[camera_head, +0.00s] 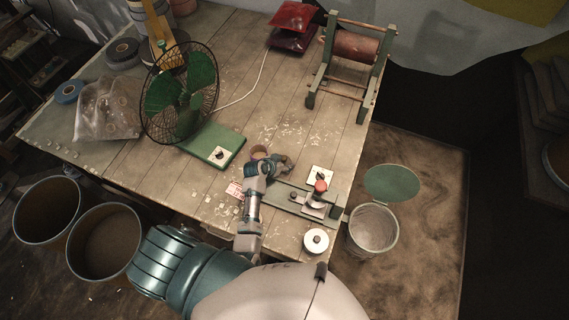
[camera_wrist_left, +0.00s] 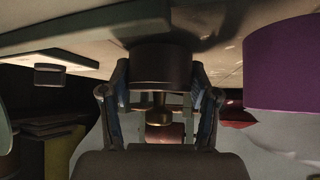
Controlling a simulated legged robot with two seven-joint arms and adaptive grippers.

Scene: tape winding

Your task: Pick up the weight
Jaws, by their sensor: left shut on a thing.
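In the left wrist view, a dark brown round weight (camera_wrist_left: 160,66) with a brass knob (camera_wrist_left: 160,108) sits between the two fingers of my left gripper (camera_wrist_left: 160,84). The gripper is shut on it. The tabletop fills the top of this view, close to the weight's flat end; I cannot tell whether they touch. In the head view, my left gripper (camera_head: 279,165) is low over the table, beside a small tape roll (camera_head: 259,152). The weight cannot be made out clearly there. My right gripper is not in view.
A tape dispenser (camera_head: 311,202) and a white round piece with a dark knob (camera_head: 316,240) lie near the table's front right edge. A green fan (camera_head: 180,90) stands left, a winding frame (camera_head: 352,50) at the back. A bin (camera_head: 373,232) stands off the right edge.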

